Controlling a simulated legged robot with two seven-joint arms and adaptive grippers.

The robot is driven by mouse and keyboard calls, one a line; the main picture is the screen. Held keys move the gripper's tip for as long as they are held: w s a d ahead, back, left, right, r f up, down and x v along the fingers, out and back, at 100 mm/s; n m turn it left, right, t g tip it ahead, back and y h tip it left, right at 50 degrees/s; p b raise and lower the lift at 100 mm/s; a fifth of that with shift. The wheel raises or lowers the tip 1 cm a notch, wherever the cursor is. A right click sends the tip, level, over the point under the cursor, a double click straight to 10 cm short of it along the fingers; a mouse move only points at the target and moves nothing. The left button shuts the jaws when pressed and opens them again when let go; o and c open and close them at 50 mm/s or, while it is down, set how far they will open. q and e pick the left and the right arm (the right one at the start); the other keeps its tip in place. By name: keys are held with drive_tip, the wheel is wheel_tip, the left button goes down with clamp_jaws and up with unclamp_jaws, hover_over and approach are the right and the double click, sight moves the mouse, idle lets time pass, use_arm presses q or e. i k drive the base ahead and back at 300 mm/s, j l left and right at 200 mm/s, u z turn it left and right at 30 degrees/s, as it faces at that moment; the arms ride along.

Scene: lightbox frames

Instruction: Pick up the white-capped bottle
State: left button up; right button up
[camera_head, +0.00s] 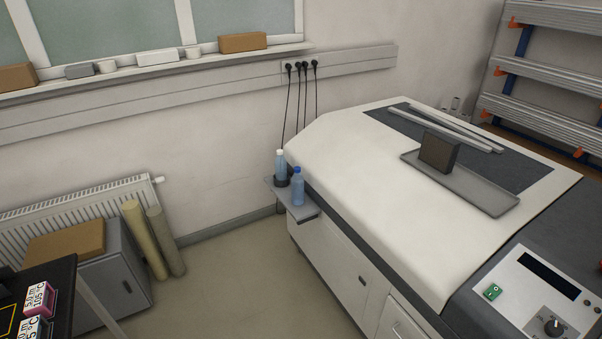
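The white-capped bottle (280,166) is pale blue and stands upright at the back of a small grey side shelf (306,213). Its lower part sits in or behind a dark round holder; I cannot tell which. A second bottle (297,188) with a blue cap stands upright on the same shelf, in front and to the right of it. The shelf is fixed to the left end of a large white machine (390,190). Neither of my grippers is in view.
A grey tray with a brown block (439,151) lies on the machine's top. A radiator (80,210), a grey cabinet (118,280) and two upright rolls (155,240) stand at the left. A dark table (62,275) is at the lower left. The floor (235,275) before the shelf is clear.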

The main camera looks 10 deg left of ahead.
sight(280, 163)
drive_tip(key=i+j+z, duration=0.25)
drive_tip(key=z, duration=0.15)
drive_tip(key=i+j+z, duration=0.25)
drive_tip(key=j+z, duration=0.15)
